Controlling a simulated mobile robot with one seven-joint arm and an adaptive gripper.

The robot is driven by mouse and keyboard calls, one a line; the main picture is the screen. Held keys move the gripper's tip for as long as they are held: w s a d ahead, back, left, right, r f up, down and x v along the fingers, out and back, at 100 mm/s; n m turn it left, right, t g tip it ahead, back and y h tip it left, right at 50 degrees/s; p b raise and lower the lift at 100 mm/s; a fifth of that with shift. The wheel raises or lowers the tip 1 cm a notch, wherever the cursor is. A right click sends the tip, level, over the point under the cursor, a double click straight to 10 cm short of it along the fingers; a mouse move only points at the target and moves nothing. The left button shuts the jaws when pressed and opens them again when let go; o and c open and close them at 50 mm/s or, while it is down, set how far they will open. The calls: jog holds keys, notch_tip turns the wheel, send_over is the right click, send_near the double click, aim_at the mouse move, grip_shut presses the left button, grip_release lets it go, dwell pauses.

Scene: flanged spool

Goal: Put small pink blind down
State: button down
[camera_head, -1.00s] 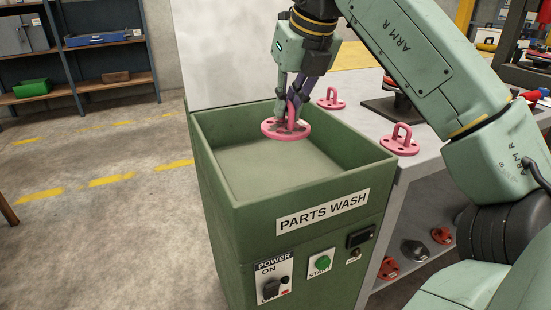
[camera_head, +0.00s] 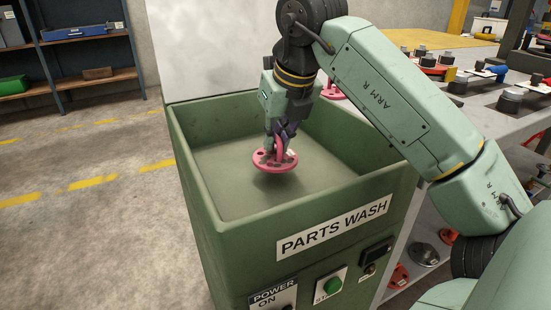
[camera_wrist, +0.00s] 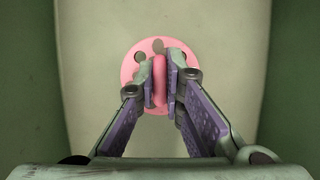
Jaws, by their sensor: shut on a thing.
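The small pink blind (camera_head: 274,161) is a round pink flange with holes and an upright handle. My gripper (camera_head: 279,143) is shut on its handle, inside the walls of the green parts wash tub (camera_head: 228,211). In the wrist view the blind (camera_wrist: 133,68) lies between the purple finger pads of my gripper (camera_wrist: 165,88), over the pale tub floor.
The tub's green walls surround the gripper, and its floor is otherwise empty. Another pink piece (camera_head: 333,91) is partly hidden behind my arm on the grey bench (camera_head: 470,122). Several dark and coloured parts stand farther along the bench.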

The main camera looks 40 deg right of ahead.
aim_at(275, 155)
jog(key=shift+f, duration=1.85)
jog(key=shift+f+b, duration=0.15)
jog(key=shift+b, duration=0.15)
jog(key=c, duration=2.2)
grip_release()
jog(key=shift+f, duration=0.15)
jog(key=o, duration=0.5)
jog(key=shift+r, duration=0.35)
jog(key=p+v, duration=0.1)
jog(key=v, duration=1)
jog(key=shift+s+r, duration=0.1)
jog(key=shift+r, duration=0.3)
